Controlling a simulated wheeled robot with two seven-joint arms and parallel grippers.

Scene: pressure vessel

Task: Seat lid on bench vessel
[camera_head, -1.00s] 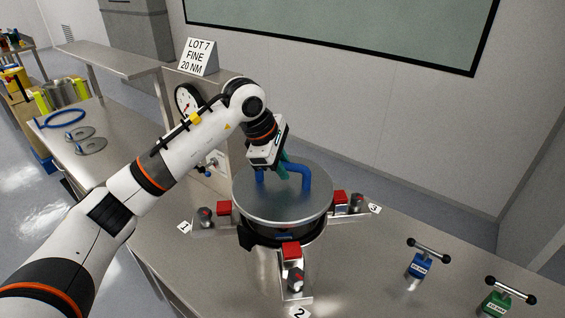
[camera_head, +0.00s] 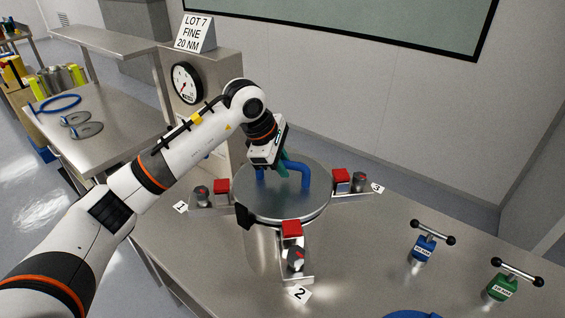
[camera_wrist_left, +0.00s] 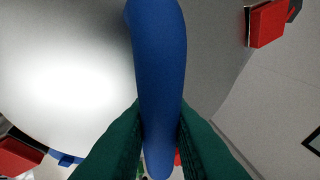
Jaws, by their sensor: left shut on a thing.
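The lid (camera_head: 290,207) is a round grey metal disc with a blue bent handle (camera_head: 304,174). My left gripper (camera_head: 283,168), with green fingers, is shut on the handle. In the left wrist view the blue handle (camera_wrist_left: 160,70) runs between the fingers, above the grey lid (camera_wrist_left: 60,60). The lid lies level over the bench vessel (camera_head: 262,245) and hides its mouth. The lid looks at or very close to the rim; whether it touches all round I cannot tell. My right gripper is not in view.
Red-topped clamps (camera_head: 292,229) surround the vessel beside tags 1, 2 and 3. Blue (camera_head: 423,247) and green (camera_head: 502,287) T-handled tools stand at right. A gauge (camera_head: 187,83) and a "LOT 7 FINE 20 NM" sign (camera_head: 195,33) are behind.

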